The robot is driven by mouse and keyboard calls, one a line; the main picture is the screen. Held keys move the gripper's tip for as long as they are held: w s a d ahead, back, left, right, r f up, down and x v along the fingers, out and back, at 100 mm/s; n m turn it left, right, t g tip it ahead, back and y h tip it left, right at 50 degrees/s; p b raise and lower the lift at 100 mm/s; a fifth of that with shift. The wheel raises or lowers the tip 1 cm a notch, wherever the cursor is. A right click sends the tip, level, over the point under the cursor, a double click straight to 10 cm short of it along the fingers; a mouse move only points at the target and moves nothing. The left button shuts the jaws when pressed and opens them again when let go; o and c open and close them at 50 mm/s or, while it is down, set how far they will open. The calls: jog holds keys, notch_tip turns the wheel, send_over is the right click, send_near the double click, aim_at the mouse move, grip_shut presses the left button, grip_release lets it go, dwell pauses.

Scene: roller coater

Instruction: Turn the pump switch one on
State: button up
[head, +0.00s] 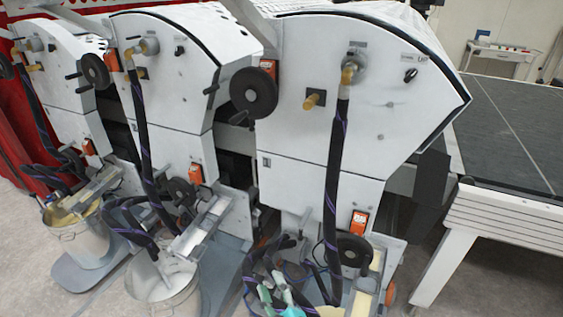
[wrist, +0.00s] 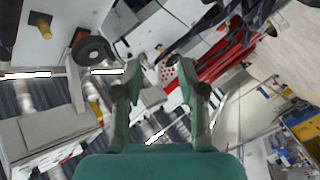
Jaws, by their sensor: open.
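Small black rotary knobs sit on the white coater panels in the head view: one (head: 410,76) at the upper right of the nearest panel, another (head: 180,50) on the middle panel. I cannot read their labels, so I cannot tell which is pump switch one. My gripper (wrist: 152,58) is open and empty in the wrist view, its two dark green fingers spread apart. Green parts that look like my gripper (head: 290,311) show at the bottom edge of the head view, low in front of the nearest unit and well below the knobs.
Black handwheels (head: 253,92) and brass fittings (head: 314,99) stick out of the panels. Thick black hoses (head: 337,190) hang down the front. Metal buckets (head: 163,282) stand on the floor at left. A dark conveyor table (head: 520,120) is at right.

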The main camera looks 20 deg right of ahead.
jog(key=w+a+r+t+h, duration=0.1)
jog(key=w+a+r+h, duration=0.1)
jog(key=w+r, duration=0.5)
jog(key=w+a+r+h, duration=0.15)
jog(key=w+r, duration=0.25)
jog(key=r, duration=0.6)
jog(key=w+a+r+t+h, duration=0.1)
jog(key=w+a+r+h, duration=0.15)
jog(key=w+r, duration=0.45)
notch_tip(320, 180, up, 23)
jog(key=s+a+m+g+h, duration=0.1)
jog(key=s+a+m+h, duration=0.1)
jog(key=m+h, duration=0.2)
jog(key=s+d+r+m+g+h, duration=0.1)
jog(key=s+d+r+m+g, duration=0.15)
jog(key=s+r, duration=0.45)
jog(key=s+d+r+m+g+h, duration=0.1)
jog(key=s+r+m, duration=0.25)
jog(key=r, duration=0.75)
jog(key=s+d+r+m+g+h, duration=0.1)
jog(key=s+d+r+m+g, duration=0.1)
jog(key=s+r, duration=0.6)
jog(key=w+a+r+x, duration=0.1)
jog(key=x, duration=1.1)
jog(key=shift+w+r, duration=0.15)
jog(key=shift+r, duration=0.1)
grip_shut()
